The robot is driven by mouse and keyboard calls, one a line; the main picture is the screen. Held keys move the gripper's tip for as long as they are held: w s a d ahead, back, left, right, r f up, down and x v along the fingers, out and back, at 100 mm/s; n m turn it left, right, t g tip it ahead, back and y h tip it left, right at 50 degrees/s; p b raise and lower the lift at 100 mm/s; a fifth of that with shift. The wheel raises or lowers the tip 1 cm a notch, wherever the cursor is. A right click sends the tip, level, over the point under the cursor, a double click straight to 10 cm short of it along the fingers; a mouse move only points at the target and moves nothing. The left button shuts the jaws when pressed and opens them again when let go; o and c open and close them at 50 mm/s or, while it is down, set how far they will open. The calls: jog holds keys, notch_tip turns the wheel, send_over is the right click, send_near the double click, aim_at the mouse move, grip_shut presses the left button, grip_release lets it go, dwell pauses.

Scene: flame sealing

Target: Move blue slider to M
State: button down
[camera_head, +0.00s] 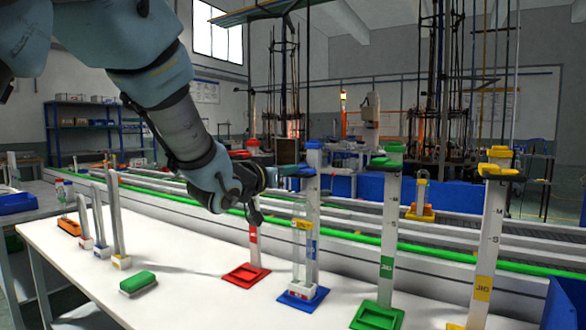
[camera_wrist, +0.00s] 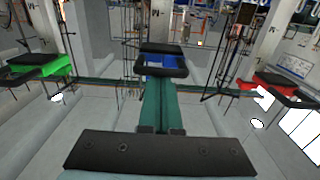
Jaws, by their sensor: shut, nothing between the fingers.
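The blue slider (camera_head: 298,171) sits near the top of the white upright column (camera_head: 312,195) of the blue stand, whose blue base (camera_head: 302,297) rests on the white table. In the wrist view the blue slider (camera_wrist: 162,67) has a black, frame-like rim and lies straight ahead of my fingers. My gripper (camera_head: 276,176) comes in from the left at the slider's height. Its fingers (camera_wrist: 162,84) are together, with nothing between them, and their tips reach the slider's near edge. I cannot tell whether they touch it. The blue column's letters are not readable in the head view.
A red stand (camera_head: 247,275) is left of the blue one; green (camera_head: 377,316) and yellow (camera_head: 481,290) stands are right. Their sliders are high too. A clear tube (camera_head: 300,220) stands before the blue column. A green block (camera_head: 138,283) lies at front left. The table's middle left is free.

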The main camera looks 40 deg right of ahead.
notch_tip(320, 180, down, 5)
jog(key=b, duration=0.4)
jog(key=shift+f, duration=0.1)
dwell(0.8)
jog(key=shift+r, duration=0.75)
jog(key=b+v, duration=0.2)
jog(key=v, duration=0.8)
dwell(0.5)
